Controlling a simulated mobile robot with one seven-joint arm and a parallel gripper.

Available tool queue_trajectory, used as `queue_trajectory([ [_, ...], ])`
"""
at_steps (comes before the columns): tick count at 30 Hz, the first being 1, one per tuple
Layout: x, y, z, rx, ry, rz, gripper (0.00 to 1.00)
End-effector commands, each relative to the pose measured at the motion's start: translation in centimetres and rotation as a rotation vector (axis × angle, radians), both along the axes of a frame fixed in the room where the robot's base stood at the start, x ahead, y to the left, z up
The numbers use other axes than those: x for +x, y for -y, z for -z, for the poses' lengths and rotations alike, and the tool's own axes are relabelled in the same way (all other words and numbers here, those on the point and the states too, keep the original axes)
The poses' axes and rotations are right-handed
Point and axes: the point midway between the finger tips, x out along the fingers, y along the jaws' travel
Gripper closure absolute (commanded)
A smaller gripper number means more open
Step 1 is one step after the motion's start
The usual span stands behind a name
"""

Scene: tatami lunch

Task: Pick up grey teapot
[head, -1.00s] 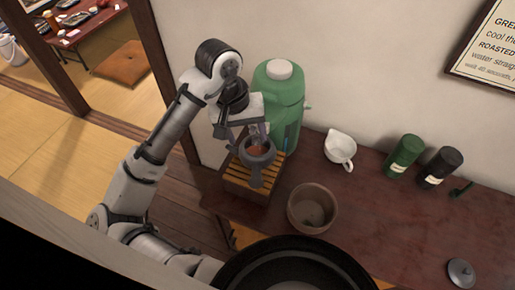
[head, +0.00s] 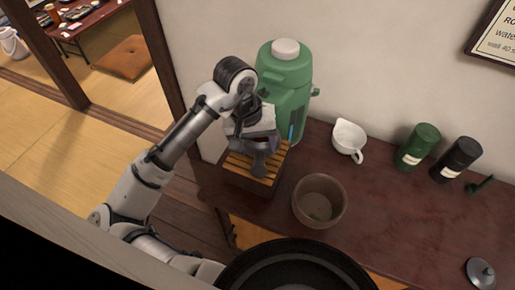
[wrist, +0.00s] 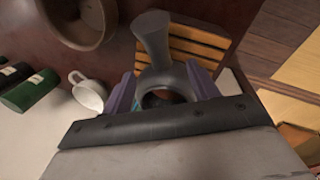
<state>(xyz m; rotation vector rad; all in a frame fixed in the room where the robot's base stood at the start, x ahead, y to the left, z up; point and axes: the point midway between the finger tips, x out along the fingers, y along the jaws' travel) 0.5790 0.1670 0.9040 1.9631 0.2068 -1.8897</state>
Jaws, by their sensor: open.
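The grey teapot (head: 259,163) stands on a slatted wooden stand on the counter, its side handle pointing toward the front. My gripper (head: 254,142) is over it and hides most of its body in the head view. In the wrist view the teapot (wrist: 152,38) shows its handle and open round top; no lid is on it. My gripper (wrist: 163,88) is open there, with one purple finger on each side of the teapot's body. I cannot tell whether the fingers touch it.
The slatted stand (head: 238,174) sits by the counter's left end. A green dispenser (head: 288,82) stands close behind. A brown bowl (head: 335,218), a white pitcher (head: 347,136), a green canister (head: 418,146), a black canister (head: 457,159) and a grey lid (head: 480,272) are to the right.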

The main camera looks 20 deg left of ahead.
Motion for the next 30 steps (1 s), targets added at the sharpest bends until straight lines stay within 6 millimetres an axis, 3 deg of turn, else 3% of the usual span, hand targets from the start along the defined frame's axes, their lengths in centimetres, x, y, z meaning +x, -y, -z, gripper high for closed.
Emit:
queue_trajectory([
  [1,0.0,0.1,1.3,0.001,0.0,0.0,0.4],
  [6,0.2,0.5,3.3,0.001,0.0,0.001,0.4],
  [16,0.2,0.7,3.4,0.0,0.0,0.001,0.42],
  [30,0.2,0.7,3.4,-0.001,0.001,0.001,1.0],
])
